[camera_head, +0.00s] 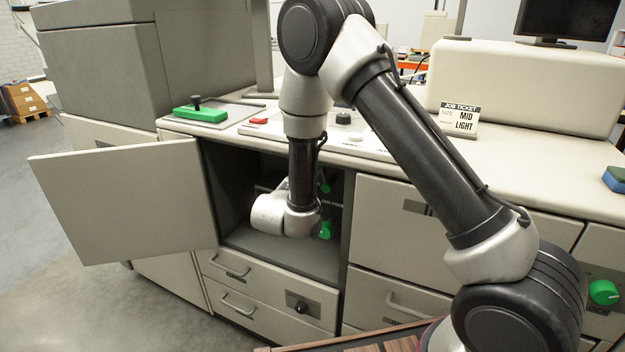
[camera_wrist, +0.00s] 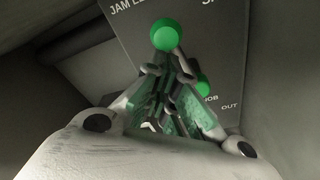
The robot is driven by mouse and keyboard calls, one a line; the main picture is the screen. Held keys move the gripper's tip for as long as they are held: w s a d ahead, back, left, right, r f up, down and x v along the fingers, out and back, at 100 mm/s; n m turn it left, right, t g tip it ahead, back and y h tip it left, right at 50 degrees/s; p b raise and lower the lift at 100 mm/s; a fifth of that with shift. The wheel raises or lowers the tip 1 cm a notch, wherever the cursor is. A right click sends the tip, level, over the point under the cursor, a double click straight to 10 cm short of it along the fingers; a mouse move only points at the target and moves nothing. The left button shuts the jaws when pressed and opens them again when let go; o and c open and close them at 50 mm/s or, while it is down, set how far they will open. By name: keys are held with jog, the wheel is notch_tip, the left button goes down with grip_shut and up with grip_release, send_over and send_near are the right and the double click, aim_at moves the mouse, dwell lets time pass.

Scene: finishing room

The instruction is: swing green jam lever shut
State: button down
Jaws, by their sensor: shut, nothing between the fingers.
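The green jam lever shows in the wrist view as a round green knob (camera_wrist: 164,35), beside a label reading "JAM LE" that is cut off. My gripper (camera_wrist: 172,72) is shut and empty. Its fingertips appear just below the knob in that picture; I cannot tell whether they touch it. The fingers hide whatever lies behind them, including the lever's stem. In the head view my arm reaches into an open compartment (camera_head: 237,205), and the wrist hides the gripper. Two green parts show there, an upper one (camera_head: 325,184) and a lower one (camera_head: 326,230); which is the lever is unclear.
A second green knob (camera_wrist: 203,86) sits right of my fingers, near lettering ending in "OUT". Compartment walls are close on both sides. The compartment's door (camera_head: 125,200) stands swung open to the left. Drawers (camera_head: 270,298) lie below, and a job ticket (camera_head: 459,118) stands on top.

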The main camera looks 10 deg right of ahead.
jog(key=shift+s+d+r, duration=0.2)
jog(key=shift+d, duration=0.1)
jog(key=shift+s+d+r, duration=0.1)
dwell(0.3)
